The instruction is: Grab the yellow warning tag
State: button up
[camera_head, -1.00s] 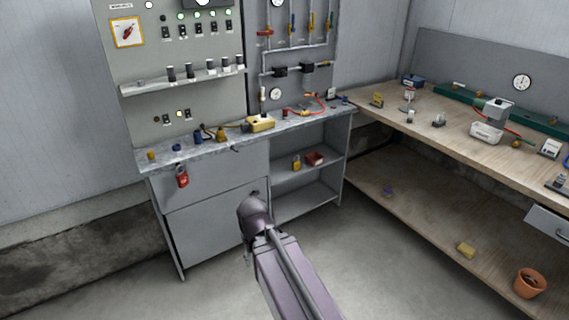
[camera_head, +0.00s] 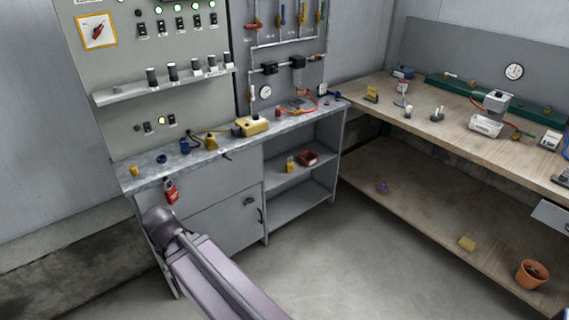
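A small yellow upright piece (camera_head: 372,94) stands at the left end of the wooden bench and may be the yellow warning tag; it is too small to read. A yellow-framed sign (camera_head: 96,30) with a red mark hangs on the panel at upper left. My arm's purple-grey links reach up from the bottom edge toward the left of the cabinet. My gripper is not visible in this view, so its state and any contact are hidden.
A stone-topped counter (camera_head: 150,171) carries a yellow box (camera_head: 251,126) and small parts. A red padlock (camera_head: 171,191) hangs at its front. A yellow padlock (camera_head: 291,164) sits on the shelf. A terracotta pot (camera_head: 531,274) stands on the lower bench shelf. The floor between is clear.

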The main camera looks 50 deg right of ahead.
aim_at(289, 165)
jog(key=z, duration=0.35)
jog(key=i, duration=1.1)
jog(key=z, duration=0.6)
